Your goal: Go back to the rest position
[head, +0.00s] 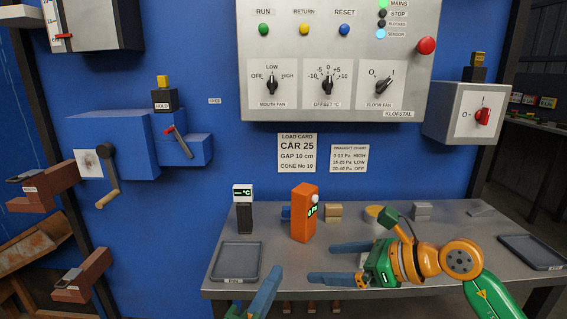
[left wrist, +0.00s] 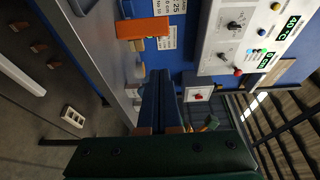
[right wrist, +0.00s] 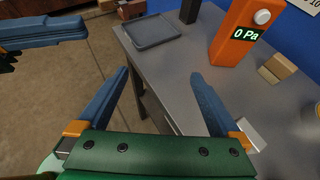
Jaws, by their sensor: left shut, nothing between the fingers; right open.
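My left gripper (head: 268,282) is at the bottom of the head view, in front of the bench. Its blue fingers lie together with nothing between them, as the left wrist view (left wrist: 160,82) also shows. My right gripper (head: 320,262) reaches in from the right over the front part of the bench. Its blue fingers are spread and empty, and the right wrist view (right wrist: 160,76) shows bare bench and floor between them. The left fingers also show at the upper left of the right wrist view, apart from the right gripper.
The steel bench (head: 275,262) carries an orange pressure meter (head: 303,225) reading 0 Pa, a thermometer (head: 244,215), a grey tray (head: 236,262), small blocks and a right tray (head: 532,253). A control panel (head: 335,100) and a crank (head: 108,180) are on the blue wall.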

